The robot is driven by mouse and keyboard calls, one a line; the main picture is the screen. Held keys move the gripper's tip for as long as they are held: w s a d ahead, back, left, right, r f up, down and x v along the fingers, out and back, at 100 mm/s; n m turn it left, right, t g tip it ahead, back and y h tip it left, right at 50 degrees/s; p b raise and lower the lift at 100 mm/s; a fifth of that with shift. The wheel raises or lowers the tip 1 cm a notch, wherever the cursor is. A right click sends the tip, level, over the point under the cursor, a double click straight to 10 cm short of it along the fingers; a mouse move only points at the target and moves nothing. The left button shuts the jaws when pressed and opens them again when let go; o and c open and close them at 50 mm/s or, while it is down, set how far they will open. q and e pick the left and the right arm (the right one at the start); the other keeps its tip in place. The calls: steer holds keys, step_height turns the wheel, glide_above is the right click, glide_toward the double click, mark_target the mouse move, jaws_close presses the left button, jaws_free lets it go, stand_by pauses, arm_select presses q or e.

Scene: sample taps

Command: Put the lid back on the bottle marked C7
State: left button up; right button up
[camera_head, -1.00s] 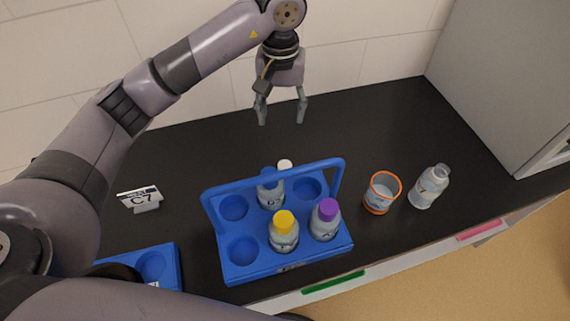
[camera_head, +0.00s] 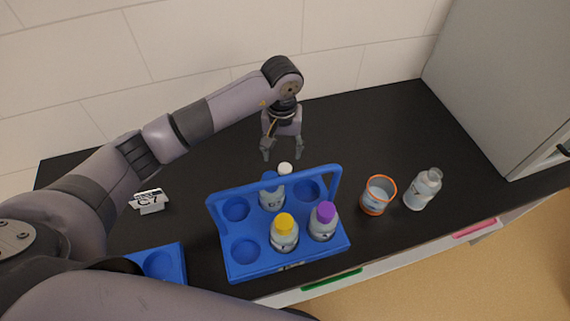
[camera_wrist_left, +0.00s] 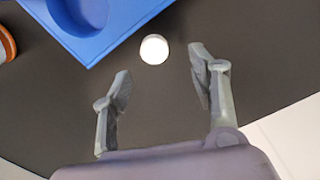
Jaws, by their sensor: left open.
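The white lid (camera_head: 285,168) lies on the black counter just behind the blue carrier; the left wrist view shows it as a white disc (camera_wrist_left: 154,49). My left gripper (camera_head: 283,155) is open and empty, pointing down above the counter close behind the lid. In the left wrist view the lid is ahead of the two spread fingers (camera_wrist_left: 160,85), between their lines and apart from them. A clear bottle without a cap (camera_head: 422,188) stands at the right; its label is too small to read. A C7 sign (camera_head: 149,201) stands at the left. My right gripper is out of view.
The blue carrier (camera_head: 240,272) with a raised handle holds yellow-capped (camera_head: 284,237), purple-capped (camera_head: 323,222) and blue-capped (camera_head: 271,194) bottles. An orange-rimmed beaker (camera_head: 376,197) stands beside the uncapped bottle. Another blue rack (camera_head: 172,263) is partly hidden by my arm. The back counter is clear.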

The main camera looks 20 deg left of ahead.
mark_target(285, 166)
arm_select(q)
steer(key=shift+f, duration=0.4)
steer(key=shift+d+f+p, duration=0.1)
steer(key=shift+f+p, duration=0.1)
steer(key=shift+p, duration=0.1)
steer(key=f, duration=0.1)
steer(key=f+p, duration=0.2)
steer(key=shift+d+f, duration=0.3)
steer(key=shift+f, duration=0.6)
steer(key=shift+c, duration=0.3)
steer(key=c, duration=0.8)
